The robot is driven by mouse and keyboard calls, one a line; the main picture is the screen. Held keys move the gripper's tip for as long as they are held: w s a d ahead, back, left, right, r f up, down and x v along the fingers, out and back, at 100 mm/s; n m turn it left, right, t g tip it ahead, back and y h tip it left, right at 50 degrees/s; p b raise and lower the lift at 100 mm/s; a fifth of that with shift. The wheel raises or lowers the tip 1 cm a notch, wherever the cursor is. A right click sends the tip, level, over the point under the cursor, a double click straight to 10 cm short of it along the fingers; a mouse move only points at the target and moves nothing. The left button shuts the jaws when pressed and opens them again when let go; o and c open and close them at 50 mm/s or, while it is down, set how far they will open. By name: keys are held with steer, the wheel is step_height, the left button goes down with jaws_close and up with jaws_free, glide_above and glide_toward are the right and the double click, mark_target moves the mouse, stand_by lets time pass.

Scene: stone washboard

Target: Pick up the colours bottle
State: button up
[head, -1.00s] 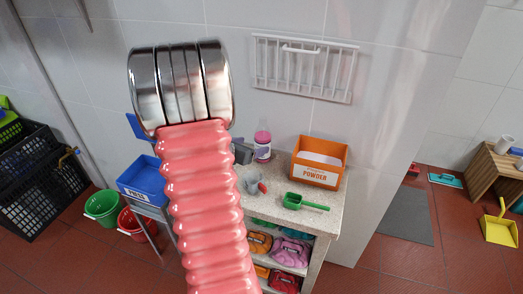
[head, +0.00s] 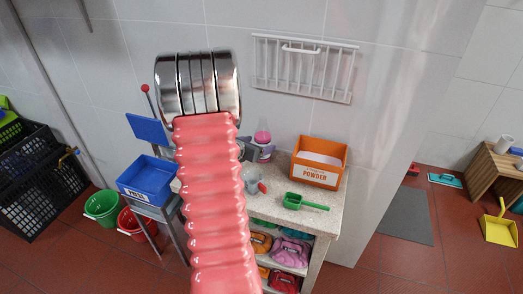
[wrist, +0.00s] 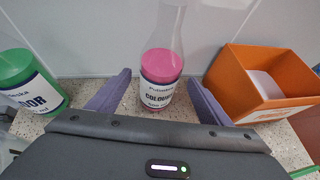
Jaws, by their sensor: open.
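The colours bottle (wrist: 161,88) stands on the stone counter against the tiled wall in the wrist view. It has a clear upper part, pink contents and a white label with dark lettering. In the head view its pink upper part (head: 263,134) shows, and the lower part is largely hidden by my gripper (head: 259,151). In the wrist view my gripper (wrist: 159,80) is open, with one purple-grey finger on each side of the bottle. Gaps show between the fingers and the bottle; I see no grip on it.
A green labelled bottle (wrist: 18,80) stands left of my gripper. An orange powder box (head: 320,163) stands close on the right. A green scoop (head: 304,202) and a grey cup-like item (head: 252,184) lie on the counter's front part. A wire rack (head: 304,68) hangs above.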

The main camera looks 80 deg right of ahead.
mark_target(262, 143)
steer(key=shift+x, duration=2.15)
steer(key=shift+w+f, duration=0.1)
steer(key=shift+w, duration=0.05)
steer(key=shift+c, duration=0.3)
steer(key=c, duration=1.4)
